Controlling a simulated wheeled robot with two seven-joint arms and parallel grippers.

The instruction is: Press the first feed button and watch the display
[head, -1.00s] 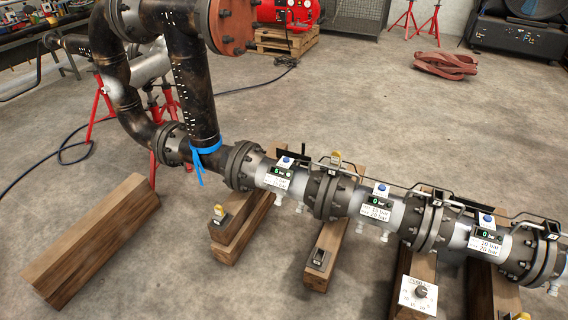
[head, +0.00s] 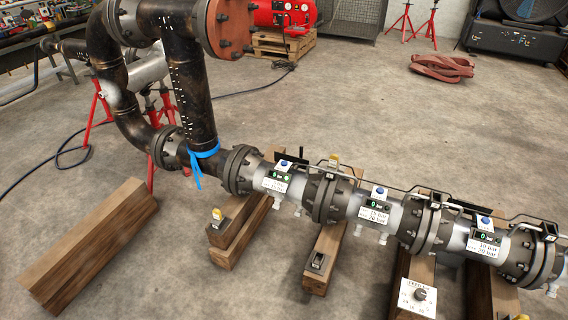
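A pipe run of flanged spools crosses the lower right in the head view. The first spool carries a display (head: 278,175) that appears to read 0 bar, with a green light beside it. A round blue button (head: 284,163) sits just above this display. The second display (head: 376,206) and third display (head: 486,237) also appear to read 0 bar, each with a blue button above, the second (head: 380,191) and the third (head: 485,221). Fine print is too small to read surely. No label marks which button is a feed button. Neither gripper is in view.
Wooden beams (head: 90,245) lie under and beside the pipe. Thin rails and handles run along the spools' far side. A black hose (head: 62,150) lies on the floor at left. Open floor lies beyond.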

